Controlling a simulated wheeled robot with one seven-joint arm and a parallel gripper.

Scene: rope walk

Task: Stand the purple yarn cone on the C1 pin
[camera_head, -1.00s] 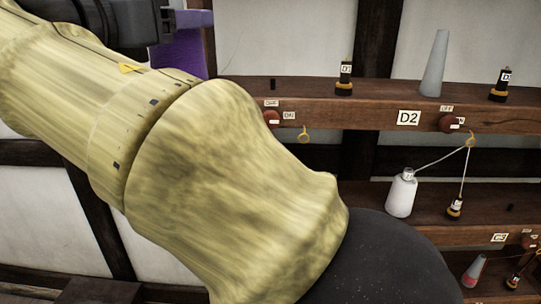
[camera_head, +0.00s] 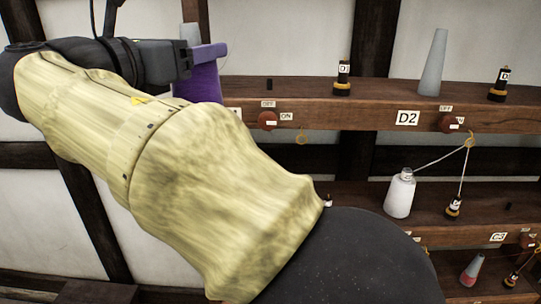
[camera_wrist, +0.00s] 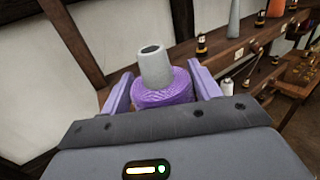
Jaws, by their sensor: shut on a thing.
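The purple yarn cone (camera_wrist: 163,96) has purple yarn wound round its lower part and a bare grey tip. In the wrist view it sits between the two lilac fingers of my gripper (camera_wrist: 160,82), which is shut on it. In the head view the purple yarn (camera_head: 198,85) shows below a lilac finger of my gripper (camera_head: 208,52), at the left end of the upper shelf. The cone looks roughly upright there. I cannot make out a C1 label or tell which pin is C1; my arm hides the left part of the lower shelf.
The upper shelf (camera_head: 370,112) bears a short dark pin (camera_head: 269,84), a black-and-yellow D1 piece (camera_head: 342,78) and a grey cone (camera_head: 433,62). A white yarn cone (camera_head: 399,195) with a thread up to a yellow ring (camera_head: 469,140) stands on the lower shelf. Red knobs project from the shelf fronts.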

